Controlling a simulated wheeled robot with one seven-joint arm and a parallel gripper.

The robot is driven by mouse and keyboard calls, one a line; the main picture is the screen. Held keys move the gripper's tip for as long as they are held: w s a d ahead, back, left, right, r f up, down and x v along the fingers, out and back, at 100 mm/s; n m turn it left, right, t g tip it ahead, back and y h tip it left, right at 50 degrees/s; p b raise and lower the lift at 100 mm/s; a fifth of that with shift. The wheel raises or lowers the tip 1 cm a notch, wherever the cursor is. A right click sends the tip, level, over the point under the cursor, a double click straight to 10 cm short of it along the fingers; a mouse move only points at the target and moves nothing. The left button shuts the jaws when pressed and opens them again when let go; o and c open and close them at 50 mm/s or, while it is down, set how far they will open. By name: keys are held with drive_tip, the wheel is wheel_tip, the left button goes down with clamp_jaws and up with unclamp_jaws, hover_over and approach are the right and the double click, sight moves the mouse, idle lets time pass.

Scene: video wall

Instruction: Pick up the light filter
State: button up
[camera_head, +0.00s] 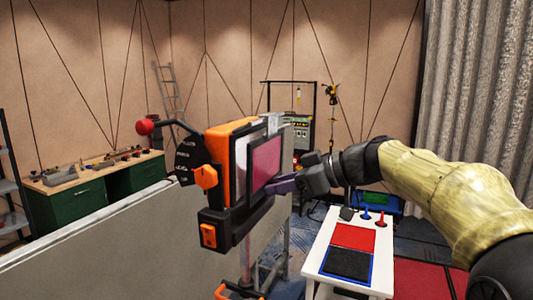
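A magenta square panel (266,163), which looks like the light filter, sits in a dark frame on the front of an orange and black lamp-like device (233,133). The panel is upright and faces right. My gripper (274,187) reaches in from the right, with its dark fingers at the panel's lower right edge. The fingers overlap the panel's edge in the picture. I cannot tell whether they touch it or are closed on it.
A white table (316,250) at lower right bears a red square (353,236) and a blue-edged black square (346,264). A grey panel (130,240) stands behind the device. A green workbench (95,190) is at left, a grey curtain (480,80) at right.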

idle(0.5)
clamp_jaws()
